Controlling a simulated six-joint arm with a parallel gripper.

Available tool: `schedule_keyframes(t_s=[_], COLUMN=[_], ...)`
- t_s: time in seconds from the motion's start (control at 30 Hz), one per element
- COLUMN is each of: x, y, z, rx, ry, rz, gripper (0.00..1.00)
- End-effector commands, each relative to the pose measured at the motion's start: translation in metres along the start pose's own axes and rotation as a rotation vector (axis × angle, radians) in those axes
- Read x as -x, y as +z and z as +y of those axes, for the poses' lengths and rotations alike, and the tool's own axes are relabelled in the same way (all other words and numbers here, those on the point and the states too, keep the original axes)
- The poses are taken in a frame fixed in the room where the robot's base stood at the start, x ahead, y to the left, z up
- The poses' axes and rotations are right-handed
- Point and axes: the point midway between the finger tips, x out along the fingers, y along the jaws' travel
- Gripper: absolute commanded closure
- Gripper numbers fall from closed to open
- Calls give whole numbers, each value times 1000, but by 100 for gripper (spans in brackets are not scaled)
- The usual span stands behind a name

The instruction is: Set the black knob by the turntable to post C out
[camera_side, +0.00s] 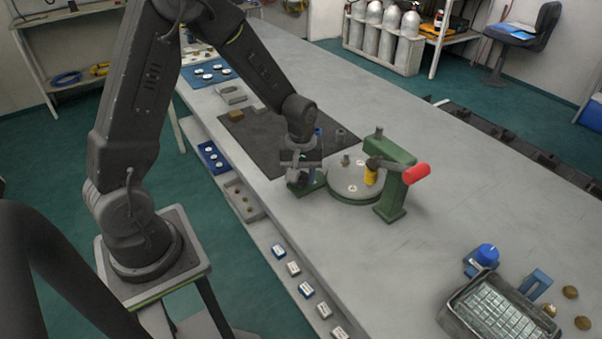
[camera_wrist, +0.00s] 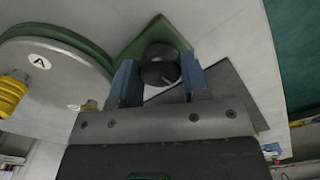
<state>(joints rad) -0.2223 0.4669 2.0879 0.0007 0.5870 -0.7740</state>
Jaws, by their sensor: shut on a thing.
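The turntable (camera_side: 345,185) is a round grey disc on a green base on the bench. In the wrist view its disc (camera_wrist: 45,85) shows a label A; another label near its edge is too small to read. The black knob (camera_wrist: 160,66) sits on a green plate (camera_wrist: 150,36) beside the turntable. My gripper (camera_wrist: 160,78) is shut on the knob, with one blue finger on each side of it. A pale mark shows on the knob's top. In the side view my gripper (camera_side: 302,180) hides the knob.
A green bracket (camera_side: 393,185) with a red handle (camera_side: 416,173) stands at the turntable's right, with a yellow part (camera_side: 370,175) over the disc. A dark mat (camera_side: 255,140) lies behind my gripper. A metal tray (camera_side: 500,310) and a blue knob (camera_side: 487,255) are at the lower right.

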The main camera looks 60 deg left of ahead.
Motion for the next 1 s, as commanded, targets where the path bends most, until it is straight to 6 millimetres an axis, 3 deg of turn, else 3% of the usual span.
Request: schedule_keyframes(t_s=[0.07,0.1,0.33,0.67,0.77,1.0], x=[0,0,0,5,17,69], y=[0,0,0,0,-1,-1], z=[0,0,0,0,1,1], rx=[4,4,2,1,1,1], ry=[1,1,1,2,4,6], rz=[0,0,0,2,3,5], gripper=[82,55,33,33,33,33])
